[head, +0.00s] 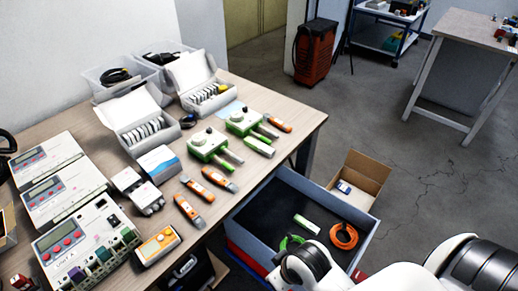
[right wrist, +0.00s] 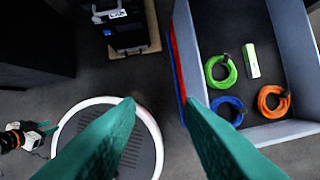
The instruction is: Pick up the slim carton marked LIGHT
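A slim white carton with a green edge (head: 307,225) lies in the blue-grey bin; it also shows in the right wrist view (right wrist: 251,61). A similar slim white and green carton (head: 258,146) lies on the table beside the green devices. I cannot read LIGHT on either. My right gripper (right wrist: 160,105) is open and empty, its green fingers wide apart, left of the bin in its wrist view. In the head view my right arm hides it. What looks like my left gripper shows small at the left edge of the right wrist view (right wrist: 38,129); its opening is unclear.
The bin (head: 250,237) also holds a green cable (right wrist: 220,72), a blue cable (right wrist: 229,111) and an orange cable (head: 344,236). An open cardboard box (head: 373,168) stands behind it. The table (head: 285,110) is crowded with devices, testers and boxes.

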